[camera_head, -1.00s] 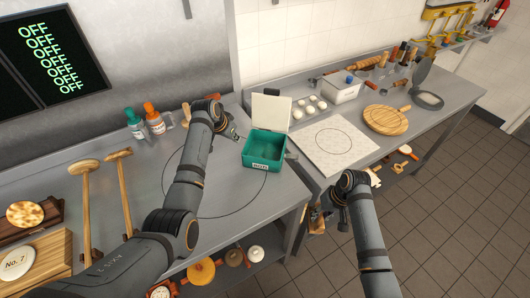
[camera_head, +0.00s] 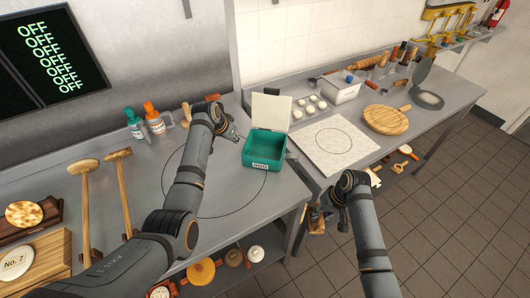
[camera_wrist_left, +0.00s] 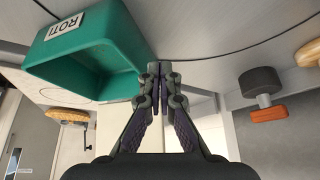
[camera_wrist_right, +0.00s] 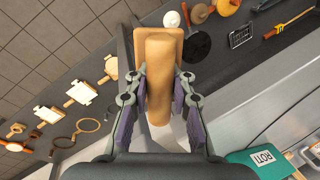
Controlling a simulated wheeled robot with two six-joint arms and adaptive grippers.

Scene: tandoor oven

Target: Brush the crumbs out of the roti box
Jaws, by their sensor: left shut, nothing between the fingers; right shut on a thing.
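The green roti box (camera_head: 265,165) stands on the steel counter with its pale lid (camera_head: 270,111) raised at the back. Its label faces the front. My left gripper (camera_head: 234,136) is shut and empty, just left of the box in the head view. My right gripper (camera_head: 320,213) is shut on a tan wooden piece (camera_wrist_right: 160,70), low in front of the counter. I see no bristles on that piece, so I cannot tell whether it is the brush.
A white board (camera_head: 333,144) lies right of the box, with a tray of dough balls (camera_head: 310,105) behind it. Two bottles (camera_head: 154,122) stand behind my left arm. Wooden mallets (camera_head: 85,200) lie at the left. A lower shelf holds several tools.

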